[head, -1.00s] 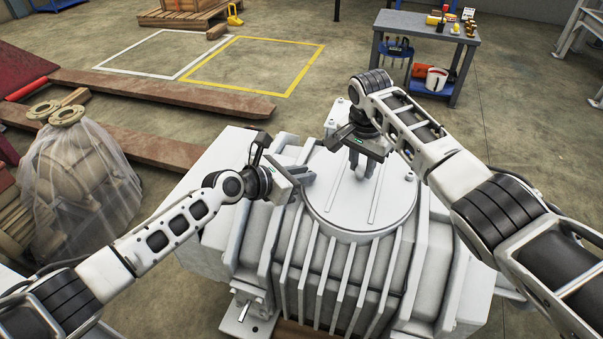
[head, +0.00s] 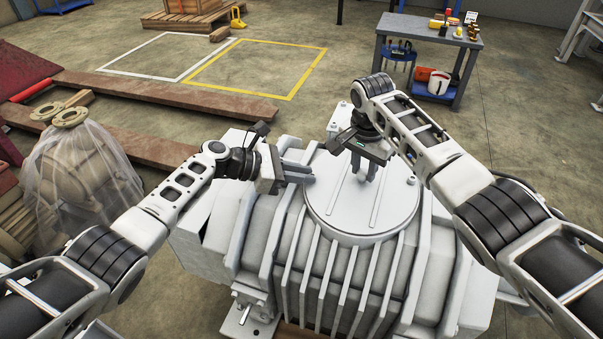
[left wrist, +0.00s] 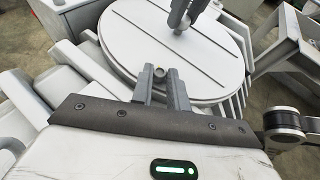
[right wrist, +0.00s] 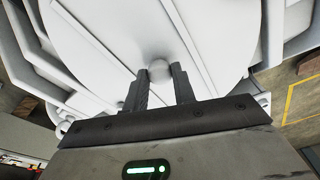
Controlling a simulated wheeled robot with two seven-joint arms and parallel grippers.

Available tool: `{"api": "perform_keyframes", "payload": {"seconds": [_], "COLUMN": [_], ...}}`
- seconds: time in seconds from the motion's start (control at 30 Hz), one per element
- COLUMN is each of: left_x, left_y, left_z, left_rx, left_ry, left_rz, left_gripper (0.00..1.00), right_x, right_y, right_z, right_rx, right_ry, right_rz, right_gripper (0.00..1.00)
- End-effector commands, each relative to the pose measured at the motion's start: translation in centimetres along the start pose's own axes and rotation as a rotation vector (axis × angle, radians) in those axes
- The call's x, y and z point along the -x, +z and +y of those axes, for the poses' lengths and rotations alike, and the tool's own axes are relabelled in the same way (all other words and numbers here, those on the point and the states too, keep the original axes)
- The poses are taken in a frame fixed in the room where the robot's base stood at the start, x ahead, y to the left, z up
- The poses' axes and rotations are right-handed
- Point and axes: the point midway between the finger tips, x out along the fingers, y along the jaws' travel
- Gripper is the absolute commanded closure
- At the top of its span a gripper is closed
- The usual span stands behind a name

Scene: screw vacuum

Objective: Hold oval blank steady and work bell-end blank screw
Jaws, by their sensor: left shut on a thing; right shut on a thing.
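The oval blank (head: 340,216) is a large pale plate with two straight ribs, lying on top of the grey-white finned housing. My right gripper (head: 363,168) is shut on a round knob (right wrist: 159,70) on the plate, seen between its fingertips in the right wrist view. My left gripper (head: 308,173) reaches in at the plate's left rim. In the left wrist view its fingers (left wrist: 166,88) are shut around a small round screw head (left wrist: 159,73) at the rim, which I take as the bell-end blank screw. The fingers hide most of it.
The housing's upright fins (head: 330,275) run below the plate. A plastic-wrapped part (head: 80,170) stands at left beside rusty beams (head: 165,95). A workbench (head: 430,40) with tools stands at the back right. Floor inside the yellow outline (head: 255,68) is clear.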

Motion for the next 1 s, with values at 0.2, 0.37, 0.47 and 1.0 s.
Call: {"api": "perform_keyframes", "payload": {"seconds": [0.2, 0.37, 0.47, 1.0], "left_x": [0.0, 0.0, 0.0, 2.8], "left_y": [-0.1, -0.1, -0.1, -0.2], "left_z": [-0.1, -0.1, -0.2, 0.0], "left_rx": [0.0, 0.0, 0.0, -0.003], "left_ry": [-0.01, -0.011, -0.011, -0.006], "left_rz": [0.001, 0.001, 0.0, 0.001], "left_gripper": [1.0, 1.0, 0.67, 0.61], "right_x": [0.1, 0.1, 0.1, 0.1], "right_y": [-0.1, -0.2, -0.2, -0.1], "right_z": [0.0, 0.1, 0.1, 0.0], "right_rx": [-0.004, -0.005, -0.005, -0.003], "right_ry": [-0.001, -0.001, -0.001, -0.001], "right_rz": [0.002, 0.002, 0.003, 0.003], "right_gripper": [1.0, 1.0, 1.0, 1.0]}}
